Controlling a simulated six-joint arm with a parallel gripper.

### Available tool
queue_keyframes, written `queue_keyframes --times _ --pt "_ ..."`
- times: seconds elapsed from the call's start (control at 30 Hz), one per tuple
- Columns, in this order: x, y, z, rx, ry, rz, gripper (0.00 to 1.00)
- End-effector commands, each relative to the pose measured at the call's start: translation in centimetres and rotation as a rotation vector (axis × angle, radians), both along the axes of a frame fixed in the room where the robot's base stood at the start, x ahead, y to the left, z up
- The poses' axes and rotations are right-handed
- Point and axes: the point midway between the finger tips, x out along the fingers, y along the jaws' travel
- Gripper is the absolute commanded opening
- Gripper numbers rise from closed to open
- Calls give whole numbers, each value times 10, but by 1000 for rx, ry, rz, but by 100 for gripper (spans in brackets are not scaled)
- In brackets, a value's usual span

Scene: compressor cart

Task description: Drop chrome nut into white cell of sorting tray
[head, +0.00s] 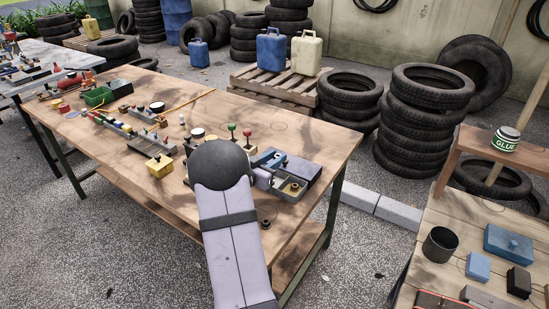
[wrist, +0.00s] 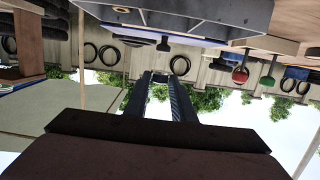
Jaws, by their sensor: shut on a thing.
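My gripper shows in the wrist view (wrist: 160,76) as two dark fingers close together, pointing away from the camera. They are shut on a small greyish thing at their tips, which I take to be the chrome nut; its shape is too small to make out. In the head view my arm hides the gripper and the nut. A grey tray with cells (head: 286,198), which looks like the sorting tray, stands on the wooden table just right of my arm. A brass-coloured piece (head: 294,187) lies in one of its cells. I cannot make out the white cell.
Red and green knobs (head: 232,128) rise behind my arm. A yellow block (head: 160,166) is to the left. The table's right rear part (head: 315,138) is mostly clear.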

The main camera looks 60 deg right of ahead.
Motion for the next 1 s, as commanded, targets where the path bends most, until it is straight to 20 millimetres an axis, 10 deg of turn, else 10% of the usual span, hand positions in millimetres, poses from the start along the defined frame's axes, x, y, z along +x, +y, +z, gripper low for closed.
queue_keyframes --times 0.47,0.5,0.57,1.0 --pt "0 0 -12 -1 -1 0 1" --pt "0 0 -12 -1 -1 0 30" --pt "0 0 -12 -1 0 0 44" --pt "1 7 -11 0 0 1 45"
